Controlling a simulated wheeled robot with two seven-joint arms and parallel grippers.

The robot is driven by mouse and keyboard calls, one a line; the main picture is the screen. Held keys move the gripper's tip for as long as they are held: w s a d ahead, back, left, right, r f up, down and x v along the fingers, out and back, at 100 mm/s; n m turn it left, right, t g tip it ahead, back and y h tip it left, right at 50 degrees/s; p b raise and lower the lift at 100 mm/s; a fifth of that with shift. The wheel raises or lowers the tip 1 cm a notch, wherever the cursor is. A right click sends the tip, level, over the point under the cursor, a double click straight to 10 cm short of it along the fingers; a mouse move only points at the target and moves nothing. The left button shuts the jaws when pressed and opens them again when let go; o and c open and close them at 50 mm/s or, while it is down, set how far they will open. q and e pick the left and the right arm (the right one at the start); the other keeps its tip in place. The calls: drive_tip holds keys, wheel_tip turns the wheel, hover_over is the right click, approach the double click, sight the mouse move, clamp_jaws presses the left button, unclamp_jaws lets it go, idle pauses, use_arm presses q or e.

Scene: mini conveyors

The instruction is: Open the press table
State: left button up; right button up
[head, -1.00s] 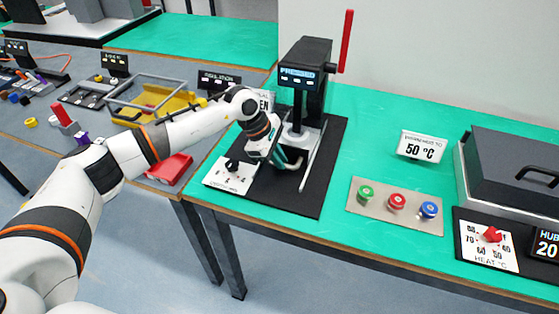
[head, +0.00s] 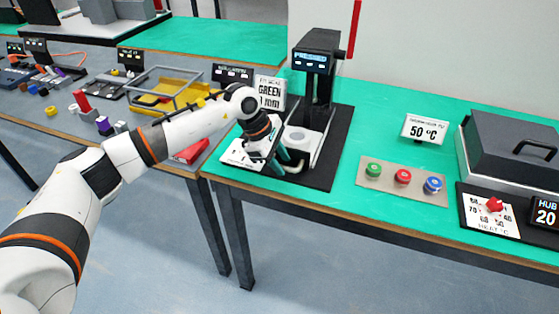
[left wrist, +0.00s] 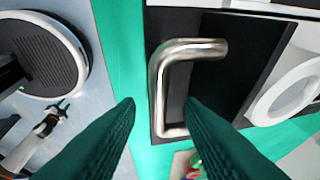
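The press (head: 317,62) is a black machine with a red lever (head: 355,28) and a display reading PRESSED. Its pale press table (head: 306,139) with a round disc stands out in front of the press column. The table's metal handle (head: 293,169) is at its front; in the left wrist view this steel handle (left wrist: 158,90) is a bent bar. My left gripper (head: 279,156) is at the handle. In the left wrist view its green fingers (left wrist: 159,104) are apart, with the bar between them and gaps visible on both sides. My right gripper is not in view.

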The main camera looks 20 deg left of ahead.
use_arm(q)
drive_tip(key=shift+a+r, duration=0.1)
drive_tip(key=shift+r, duration=0.1)
drive_tip(key=b+v, duration=0.1)
drive_tip(key=v, duration=1)
drive_tip(key=shift+r, duration=0.25)
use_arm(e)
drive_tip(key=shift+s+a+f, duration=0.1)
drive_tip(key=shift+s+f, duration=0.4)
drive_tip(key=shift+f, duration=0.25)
